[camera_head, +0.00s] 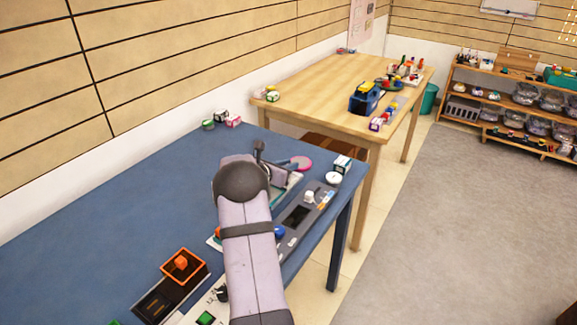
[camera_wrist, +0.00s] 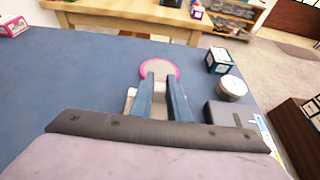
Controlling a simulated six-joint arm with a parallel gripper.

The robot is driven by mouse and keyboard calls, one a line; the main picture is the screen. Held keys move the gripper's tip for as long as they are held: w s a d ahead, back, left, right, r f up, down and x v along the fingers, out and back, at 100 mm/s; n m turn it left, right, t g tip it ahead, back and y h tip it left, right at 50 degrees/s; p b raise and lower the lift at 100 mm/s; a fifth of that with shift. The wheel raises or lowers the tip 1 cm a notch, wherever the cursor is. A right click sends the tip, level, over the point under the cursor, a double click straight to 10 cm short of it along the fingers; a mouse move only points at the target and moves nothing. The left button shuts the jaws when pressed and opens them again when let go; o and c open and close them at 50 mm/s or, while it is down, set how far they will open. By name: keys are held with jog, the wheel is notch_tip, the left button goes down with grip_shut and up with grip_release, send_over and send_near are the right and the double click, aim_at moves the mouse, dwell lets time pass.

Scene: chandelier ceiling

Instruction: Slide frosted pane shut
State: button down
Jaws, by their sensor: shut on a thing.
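My gripper (camera_wrist: 164,78) reaches down over the blue table (camera_wrist: 60,95). Its two blue-grey fingers are closed with a narrow gap between them, on a thing largely hidden by the fingers and wrist. A pale surface, seemingly the frosted pane (camera_wrist: 159,105), shows between the fingers in the wrist view. In the head view my gripper (camera_head: 295,164) is beside a pale, green-edged frame (camera_head: 290,188), partly covered by my arm. How far the pane stands open cannot be made out.
A pink-rimmed disc (camera_head: 302,164) lies just beyond the fingers. A grey panel (camera_head: 300,215), a white round jar (camera_head: 333,178) and a small box (camera_head: 342,164) are on the right. An orange tray (camera_head: 183,265) sits at the front.

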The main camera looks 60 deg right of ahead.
jog(key=a+b, duration=0.2)
jog(key=a, duration=0.7)
jog(key=shift+a+b, duration=0.1)
jog(key=shift+b, duration=0.25)
jog(key=shift+f, duration=0.1)
jog(key=c, duration=1.7)
grip_release()
jog(key=shift+a, duration=0.15)
jog(key=shift+c, duration=0.2)
jog(key=shift+o, duration=0.3)
jog(key=shift+a, duration=0.1)
jog(key=shift+v, duration=3.6)
